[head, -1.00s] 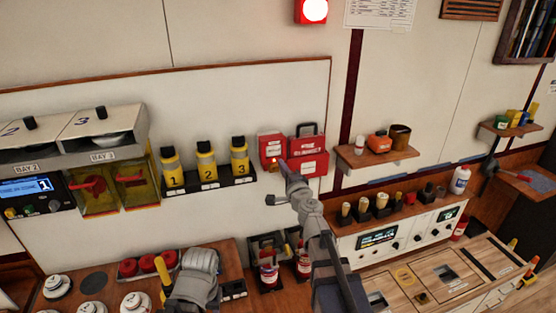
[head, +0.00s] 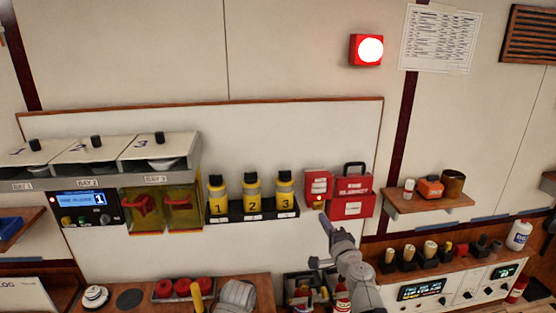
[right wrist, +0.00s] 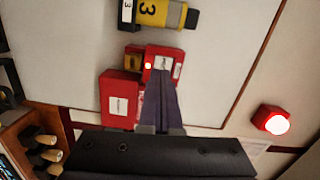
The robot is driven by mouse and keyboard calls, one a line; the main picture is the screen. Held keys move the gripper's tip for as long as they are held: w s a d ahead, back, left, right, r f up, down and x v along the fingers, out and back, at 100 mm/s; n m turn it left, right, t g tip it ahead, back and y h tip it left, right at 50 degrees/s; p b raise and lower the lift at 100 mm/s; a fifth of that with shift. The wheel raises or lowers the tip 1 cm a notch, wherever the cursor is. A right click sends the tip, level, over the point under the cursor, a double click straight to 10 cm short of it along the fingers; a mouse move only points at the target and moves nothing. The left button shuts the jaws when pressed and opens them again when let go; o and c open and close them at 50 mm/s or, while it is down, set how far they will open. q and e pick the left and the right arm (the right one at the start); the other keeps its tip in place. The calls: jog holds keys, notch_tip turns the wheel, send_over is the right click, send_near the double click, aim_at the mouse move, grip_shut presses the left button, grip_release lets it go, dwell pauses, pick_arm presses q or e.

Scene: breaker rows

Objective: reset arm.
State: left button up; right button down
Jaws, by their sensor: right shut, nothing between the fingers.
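My right gripper (head: 325,222) is in front of the wall panel, its tips just below and right of a small red wall box (head: 318,184) with a white label. In the right wrist view the shut fingers (right wrist: 164,75) overlap the lower end of this red box (right wrist: 163,54), beside a small lit spot. They hold nothing; whether they touch the box I cannot tell. A brass-coloured piece (head: 317,204) shows at the box's lower edge and also in the right wrist view (right wrist: 133,62). My left gripper is out of view. I cannot single out a reset arm.
A larger red case (head: 352,206) with a handle adjoins the box. Yellow numbered bottles (head: 251,188) stand in a rack at left. A red alarm lamp (head: 367,50) glows above. A shelf (head: 428,205) with small items is at right. A lit display (head: 82,199) is far left.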

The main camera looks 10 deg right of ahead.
jog(key=s+a+f+n+g+y+b, duration=0.25)
jog(key=s+a+f+n+g, duration=0.25)
jog(key=a+f+n, duration=0.35)
jog(key=s+a+f+n+g+y+b, duration=0.25)
jog(key=s+a+f+n+g, duration=0.3)
jog(key=a+f, duration=0.55)
pick_arm(q)
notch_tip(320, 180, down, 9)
jog(key=b, duration=0.3)
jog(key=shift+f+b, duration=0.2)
jog(key=shift+b, duration=0.2)
pick_arm(e)
jog(key=s+d+f+n+g+h, duration=0.2)
jog(key=s+f+g+h, duration=0.1)
jog(key=s+f+h, duration=0.1)
jog(key=s+d+f+n+g+h, duration=0.3)
jog(key=s+f+g+h, duration=0.1)
jog(key=s+f, duration=0.3)
jog(key=s, duration=0.2)
jog(key=shift+s+f+h, duration=0.15)
jog(key=shift+s+h, duration=0.15)
jog(key=shift+h, duration=0.1)
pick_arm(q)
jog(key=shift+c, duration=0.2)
